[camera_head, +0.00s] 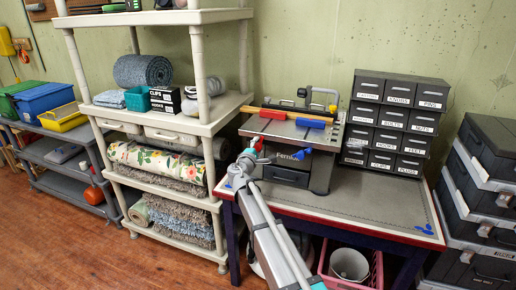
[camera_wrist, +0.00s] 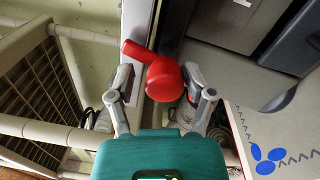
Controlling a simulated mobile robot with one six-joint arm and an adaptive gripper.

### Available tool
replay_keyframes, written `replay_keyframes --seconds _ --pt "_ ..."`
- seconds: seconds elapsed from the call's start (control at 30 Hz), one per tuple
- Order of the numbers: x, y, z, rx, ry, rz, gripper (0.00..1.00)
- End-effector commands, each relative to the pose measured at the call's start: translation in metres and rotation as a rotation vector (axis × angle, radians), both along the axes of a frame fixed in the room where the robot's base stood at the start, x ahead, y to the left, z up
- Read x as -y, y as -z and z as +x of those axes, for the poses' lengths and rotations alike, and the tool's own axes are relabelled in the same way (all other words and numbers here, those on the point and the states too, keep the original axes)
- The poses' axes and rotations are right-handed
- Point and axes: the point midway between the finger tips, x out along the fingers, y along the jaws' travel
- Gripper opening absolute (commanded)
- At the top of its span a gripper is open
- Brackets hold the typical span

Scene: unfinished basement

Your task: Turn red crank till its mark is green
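The red crank (camera_wrist: 165,80) shows in the wrist view as a round red knob with a short red arm reaching to the upper left. In the head view it is a small red part (camera_head: 257,143) at the left front of the grey bench machine (camera_head: 327,140). My gripper (camera_wrist: 160,88) is open, with one finger on each side of the knob. A gap shows on the left; I cannot tell whether the right finger touches. In the head view my gripper (camera_head: 244,164) is just below the crank, at the machine's left side. No green mark is visible on the crank.
The machine stands on a workbench (camera_head: 385,205) beside dark labelled drawers (camera_head: 402,115). A beige shelf (camera_head: 205,128) with rugs and boxes stands close on the left. Stacked dark cases (camera_head: 485,195) are at right. A pink crate (camera_head: 372,270) is under the bench.

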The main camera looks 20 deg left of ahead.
Motion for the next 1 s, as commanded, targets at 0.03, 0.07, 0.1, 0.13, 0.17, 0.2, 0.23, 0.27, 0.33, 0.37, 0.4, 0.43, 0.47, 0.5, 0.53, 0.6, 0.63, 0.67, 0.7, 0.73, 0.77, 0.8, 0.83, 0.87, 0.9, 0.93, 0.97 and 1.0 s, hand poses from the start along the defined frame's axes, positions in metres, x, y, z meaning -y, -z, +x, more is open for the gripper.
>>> replay_keyframes --seconds 0.03,0.07,0.1,0.13,0.17,0.2,0.23,0.27,0.33,0.37,0.4,0.43,0.47,0.5,0.53,0.6,0.63,0.67,0.7,0.73,0.77,0.8,0.83,0.87,0.9,0.93,0.97,1.0 --pt "-0.0009 0.0002 0.0027 -0.001 -0.001 0.001 0.77" --pt "-0.0007 0.0003 0.0024 -0.001 0.000 0.001 0.79" --pt "-0.0003 0.0004 0.0017 -0.001 0.000 0.001 0.79" --pt "0.0001 0.0006 0.0012 -0.001 0.000 0.001 0.79" --pt "0.0002 0.0006 0.0008 -0.002 0.000 0.001 0.79" --pt "0.0005 0.0008 0.0002 -0.002 0.001 0.002 0.79" --pt "0.0007 0.0008 -0.0002 -0.002 0.001 0.002 0.79" --pt "0.0010 0.0009 -0.0005 -0.002 0.001 0.002 0.79" --pt "0.0014 0.0010 -0.0012 -0.002 0.003 0.002 0.79" --pt "0.0015 0.0011 -0.0015 -0.002 0.003 0.002 0.79" --pt "0.0016 0.0011 -0.0017 -0.002 0.003 0.001 0.79" --pt "0.0017 0.0011 -0.0019 -0.002 0.003 0.000 0.79" --pt "0.0018 0.0012 -0.0020 -0.002 0.003 -0.002 0.79" --pt "0.0019 0.0012 -0.0023 -0.003 0.003 -0.005 0.79" --pt "0.0020 0.0012 -0.0023 -0.003 0.003 -0.009 0.79" --pt "0.0021 0.0011 -0.0025 -0.004 0.003 -0.021 0.79" --pt "0.0022 0.0011 -0.0026 -0.005 0.003 -0.028 0.79" --pt "0.0022 0.0011 -0.0027 -0.005 0.003 -0.037 0.79" --pt "0.0023 0.0011 -0.0028 -0.007 0.002 -0.051 0.79" --pt "0.0022 0.0010 -0.0029 -0.007 0.003 -0.061 0.79" --pt "0.0023 0.0010 -0.0029 -0.008 0.003 -0.074 0.79" --pt "0.0023 0.0009 -0.0029 -0.010 0.003 -0.093 0.79" --pt "0.0023 0.0009 -0.0029 -0.011 0.003 -0.108 0.79" --pt "0.0023 0.0008 -0.0030 -0.012 0.003 -0.123 0.79" --pt "0.0023 0.0008 -0.0030 -0.014 0.004 -0.147 0.79" --pt "0.0023 0.0007 -0.0030 -0.016 0.003 -0.165 0.79" --pt "0.0023 0.0007 -0.0030 -0.017 0.003 -0.184 0.79" --pt "0.0023 0.0006 -0.0030 -0.019 0.004 -0.210 0.79"
